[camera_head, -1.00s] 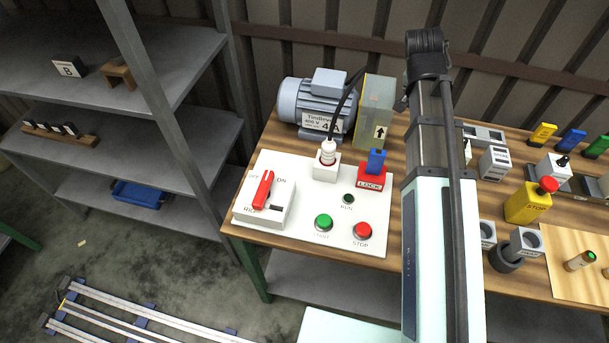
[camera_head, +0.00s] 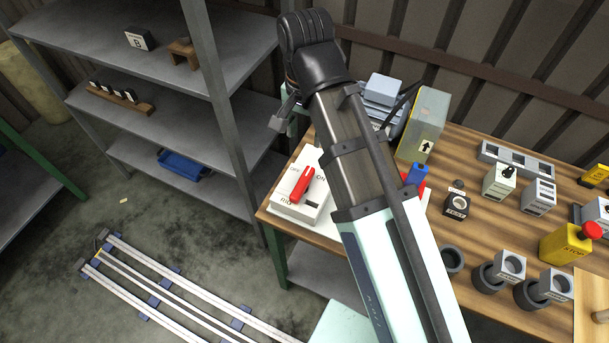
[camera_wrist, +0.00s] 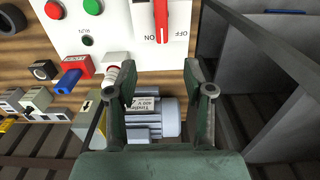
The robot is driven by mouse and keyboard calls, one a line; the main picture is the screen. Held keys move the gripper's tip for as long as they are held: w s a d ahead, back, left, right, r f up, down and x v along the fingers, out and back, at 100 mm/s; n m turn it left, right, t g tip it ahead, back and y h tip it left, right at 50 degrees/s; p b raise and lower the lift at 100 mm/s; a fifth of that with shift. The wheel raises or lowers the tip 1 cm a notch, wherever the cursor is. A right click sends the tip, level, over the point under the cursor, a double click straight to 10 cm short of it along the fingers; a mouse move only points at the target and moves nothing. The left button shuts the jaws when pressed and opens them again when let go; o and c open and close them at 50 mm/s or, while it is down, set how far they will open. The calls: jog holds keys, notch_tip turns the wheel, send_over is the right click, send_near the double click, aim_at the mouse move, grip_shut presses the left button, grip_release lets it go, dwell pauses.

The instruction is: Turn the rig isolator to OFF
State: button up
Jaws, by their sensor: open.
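The rig isolator (camera_head: 313,203) is a white box with a red lever handle (camera_head: 301,187) at the left end of the white panel. ON is printed right of the handle's upper end and OFF left of it. In the wrist view, which is upside down, the red handle (camera_wrist: 161,18) stands upright at the top, its end between the ON and OFF labels. My gripper (camera_wrist: 160,80) is open and empty, its fingers apart, with the handle beyond the tips and untouched. In the head view my arm hides most of the gripper.
A grey motor (camera_wrist: 148,116) shows between my fingers in the wrist view. A yellowish box (camera_head: 424,125) and a blue-and-red lock (camera_head: 416,174) stand near the panel. Shelves (camera_head: 165,100) stand to the left. Several small devices fill the bench's right side.

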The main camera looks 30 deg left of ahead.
jog(key=b, duration=0.6)
send_over(303, 182)
notch_tip(303, 182, down, 6)
notch_tip(303, 182, down, 11)
jog(key=shift+f+p, duration=0.1)
jog(key=shift+p, duration=0.75)
grip_shut()
